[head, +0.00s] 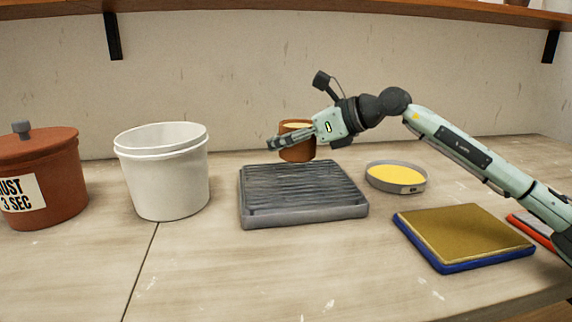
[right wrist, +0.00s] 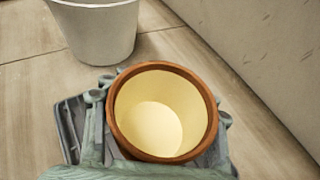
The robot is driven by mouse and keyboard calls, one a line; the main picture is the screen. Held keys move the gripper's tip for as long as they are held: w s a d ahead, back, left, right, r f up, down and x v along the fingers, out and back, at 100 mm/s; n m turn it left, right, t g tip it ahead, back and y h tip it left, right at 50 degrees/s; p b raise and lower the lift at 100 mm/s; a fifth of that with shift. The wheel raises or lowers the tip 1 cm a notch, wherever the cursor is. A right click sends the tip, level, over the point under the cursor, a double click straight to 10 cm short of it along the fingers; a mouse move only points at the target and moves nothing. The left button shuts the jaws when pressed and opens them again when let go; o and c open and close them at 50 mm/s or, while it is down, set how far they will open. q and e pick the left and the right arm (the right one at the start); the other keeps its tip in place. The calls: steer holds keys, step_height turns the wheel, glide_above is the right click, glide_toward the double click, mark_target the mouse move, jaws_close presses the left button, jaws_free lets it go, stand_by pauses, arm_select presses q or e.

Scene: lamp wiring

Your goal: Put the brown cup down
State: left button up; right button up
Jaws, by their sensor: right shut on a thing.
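The brown cup (head: 297,152) is in my right gripper (head: 290,141), at the back of a grey ribbed tray (head: 305,212) in the head view. My right gripper is shut on the cup, with its fingers around the cup's sides. The cup is upright, and I cannot tell whether its base touches the tray. In the right wrist view the cup (right wrist: 121,113) shows its cream inside, which looks empty, between the gripper's fingers (right wrist: 160,112). Part of the tray (right wrist: 70,122) shows beside it. My left gripper is not in view.
A white bucket (head: 166,180) and a red-brown lidded jar (head: 48,190) stand left of the tray. A round grey dish with yellow inside (head: 397,177) stands to its right. A blue-edged brown pad (head: 463,236) lies front right. The front middle of the table is clear.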

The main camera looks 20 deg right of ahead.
mark_target(280, 175)
steer(key=shift+d+f, duration=0.1)
steer(key=shift+f, duration=0.6)
step_height(280, 175, down, 3)
steer(key=shift+f, duration=0.2)
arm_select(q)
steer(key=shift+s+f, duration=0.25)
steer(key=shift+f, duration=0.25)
arm_select(e)
steer(key=shift+f, duration=0.1)
steer(key=o, duration=1.4)
steer(key=shift+o, duration=1.1)
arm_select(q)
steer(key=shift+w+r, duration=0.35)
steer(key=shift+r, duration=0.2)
arm_select(e)
steer(key=shift+o, duration=0.3)
